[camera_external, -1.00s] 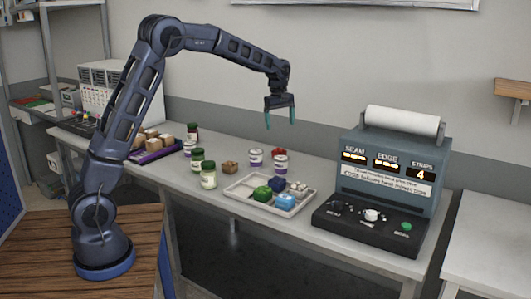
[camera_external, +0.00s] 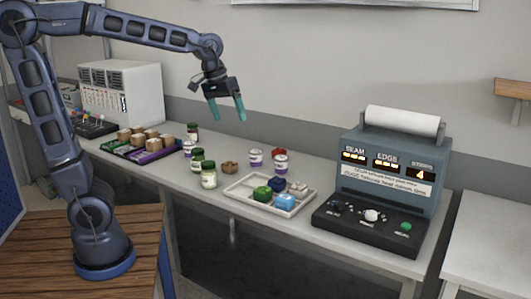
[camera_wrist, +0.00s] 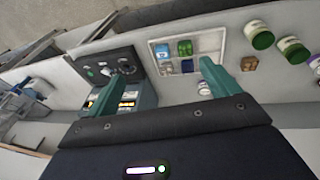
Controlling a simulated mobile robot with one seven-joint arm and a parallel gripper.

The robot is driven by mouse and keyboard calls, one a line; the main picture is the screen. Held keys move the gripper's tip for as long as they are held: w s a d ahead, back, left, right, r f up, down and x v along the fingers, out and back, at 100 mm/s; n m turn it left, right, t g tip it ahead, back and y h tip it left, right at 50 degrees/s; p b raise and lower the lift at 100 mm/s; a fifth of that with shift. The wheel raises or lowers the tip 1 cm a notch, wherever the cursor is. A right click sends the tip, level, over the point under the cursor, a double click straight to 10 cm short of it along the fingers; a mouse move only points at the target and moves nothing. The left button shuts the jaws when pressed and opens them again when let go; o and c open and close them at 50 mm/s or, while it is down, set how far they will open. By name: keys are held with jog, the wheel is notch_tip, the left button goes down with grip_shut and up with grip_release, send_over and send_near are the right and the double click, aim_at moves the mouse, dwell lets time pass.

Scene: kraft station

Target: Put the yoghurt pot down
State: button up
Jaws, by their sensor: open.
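Two white pots with purple bands, which look like yoghurt pots, stand on the bench: one (camera_external: 255,158) at the back, and one (camera_external: 280,164) just right of it, by the tray's back edge. One such pot (camera_wrist: 204,88) shows beside a fingertip in the wrist view. My gripper (camera_external: 227,111) is open and empty, in the air above the back of the bench, left of and higher than the pots. Its two teal fingers are spread apart in the wrist view (camera_wrist: 155,90).
A pale tray (camera_external: 238,193) holds green, blue and whitish items. Green-lidded jars (camera_external: 209,175) and a small brown box (camera_external: 229,167) stand left of it. A grey machine (camera_external: 390,180) with a paper roll stands at the right. Brown boxes in dark trays (camera_external: 150,156) lie at the left.

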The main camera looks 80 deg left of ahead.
jog(key=s+d+f+m, duration=0.3)
jog(key=s+d+m, duration=0.1)
jog(key=s, duration=0.5)
jog(key=s+d+f+m+t, duration=0.1)
jog(key=s+d+f+m, duration=0.2)
jog(key=s, duration=0.7)
jog(key=d+m, duration=0.1)
jog(key=d, duration=0.1)
jog(key=shift+d+m+t, duration=0.3)
jog(key=shift+d, duration=0.1)
jog(key=shift+a, duration=0.1)
jog(key=shift+c, duration=0.3)
